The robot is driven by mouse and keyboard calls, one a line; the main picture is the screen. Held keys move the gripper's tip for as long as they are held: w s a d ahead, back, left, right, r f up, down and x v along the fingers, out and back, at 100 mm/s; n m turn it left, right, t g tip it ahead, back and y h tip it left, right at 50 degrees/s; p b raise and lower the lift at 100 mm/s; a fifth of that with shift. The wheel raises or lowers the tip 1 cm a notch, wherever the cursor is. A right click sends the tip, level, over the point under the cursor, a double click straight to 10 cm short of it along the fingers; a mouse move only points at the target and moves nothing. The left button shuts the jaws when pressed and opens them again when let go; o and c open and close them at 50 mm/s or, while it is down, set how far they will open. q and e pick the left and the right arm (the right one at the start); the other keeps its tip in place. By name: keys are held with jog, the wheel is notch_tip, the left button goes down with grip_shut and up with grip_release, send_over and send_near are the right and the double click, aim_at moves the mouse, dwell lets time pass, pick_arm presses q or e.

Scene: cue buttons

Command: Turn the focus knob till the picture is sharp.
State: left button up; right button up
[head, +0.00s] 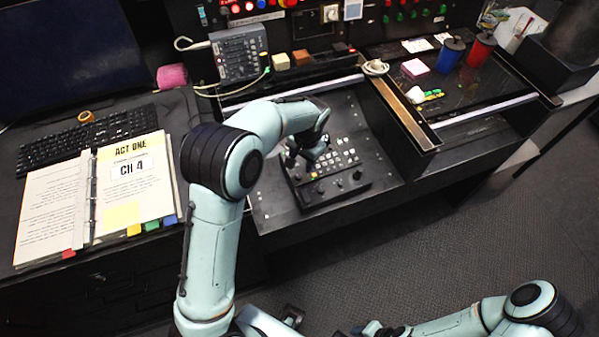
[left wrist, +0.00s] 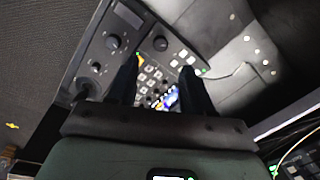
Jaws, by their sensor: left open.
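A black control panel (head: 330,190) with rows of pale buttons and several dark knobs sits on the desk. Along its front edge are knobs, one at the front left (head: 319,189) and one at the right (head: 357,175). No label that marks the focus knob is readable. My left gripper (head: 308,150) is over the panel's back left part. In the left wrist view its open fingers (left wrist: 158,82) are over the buttons, with knobs (left wrist: 160,44) beyond the fingertips. A small coloured patch (left wrist: 168,99) shows between the fingers, partly hidden. My right arm is low in the head view; its gripper is unclear.
A binder (head: 60,205) reading "ACT ONE" and "CH 4" lies at the left by a keyboard (head: 85,135). A large dark monitor (head: 60,55) stands behind. A grey mixer (head: 238,55) stands behind the panel. A raised ledge (head: 405,115) borders the panel's right.

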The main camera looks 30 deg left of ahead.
aim_at(298, 176)
pick_arm(q)
jog(key=f, duration=0.5)
jog(key=a+f, duration=0.1)
jog(key=f, duration=0.2)
jog(key=shift+a+f, duration=0.1)
jog(key=shift+f, duration=0.15)
grip_shut()
